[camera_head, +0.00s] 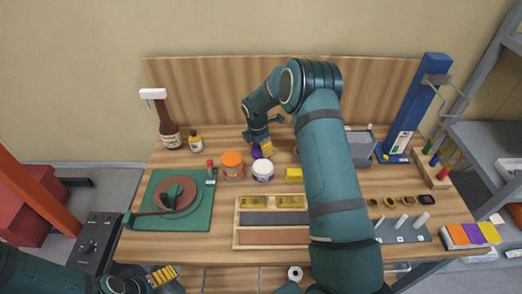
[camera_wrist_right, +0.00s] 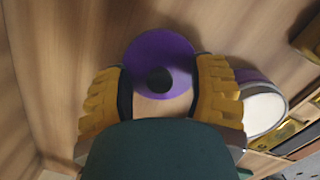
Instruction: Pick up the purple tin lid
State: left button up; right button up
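The purple tin lid (camera_head: 257,152) lies on the wooden table behind a white jar with a purple label (camera_head: 263,171). In the right wrist view the lid (camera_wrist_right: 160,50) is a round purple disc with a dark round middle. My right gripper (camera_head: 262,148) reaches down at the lid. In the wrist view its two yellow fingers stand apart, one on each side of the lid's near part. I cannot tell whether they touch it. My left gripper (camera_head: 163,275) is low at the front left, away from the lid; its finger gap is unclear.
An orange-lidded jar (camera_head: 232,164) stands left of the white jar, and a yellow block (camera_head: 293,175) right of it. A wooden tray (camera_head: 236,225) lies in front. A green mat (camera_head: 193,222) with a round device is at left. My right arm hides part of the table.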

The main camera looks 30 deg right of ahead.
grip_shut()
